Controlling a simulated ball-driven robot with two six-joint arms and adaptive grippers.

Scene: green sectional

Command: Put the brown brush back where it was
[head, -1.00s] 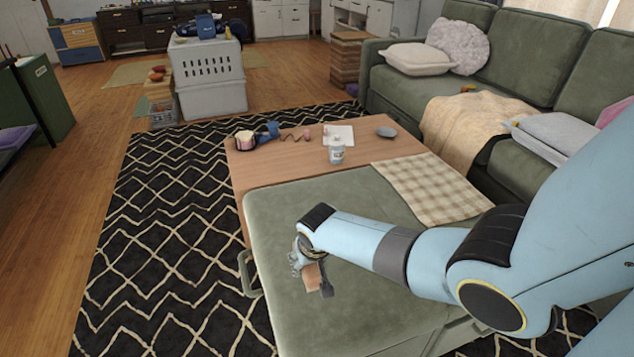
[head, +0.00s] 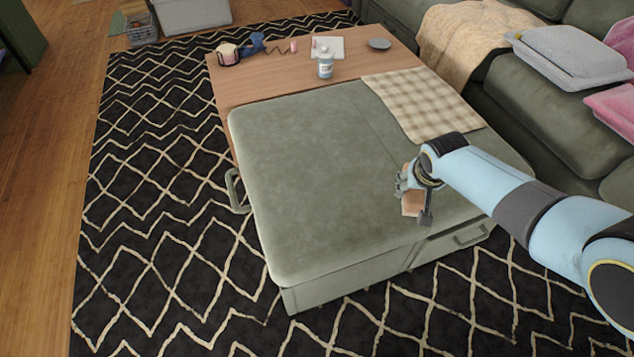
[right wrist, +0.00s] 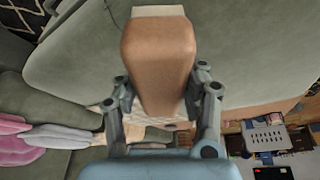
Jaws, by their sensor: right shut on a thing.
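The brown brush (right wrist: 158,62) is between the fingers of my right gripper in the right wrist view, with a pale strip along its far edge. In the head view the brush (head: 411,204) shows as a small tan block at my right gripper (head: 415,194). The right gripper is shut on it, over the right part of the green ottoman (head: 310,190). I cannot tell how high the brush is above the cushion. My left gripper is not in view.
A wooden table top (head: 275,86) behind the cushion holds a white bottle (head: 325,66), a blue hair dryer (head: 252,44) and a grey dish (head: 379,44). A checked cloth (head: 420,103) lies at the right. The ottoman's left and middle are clear.

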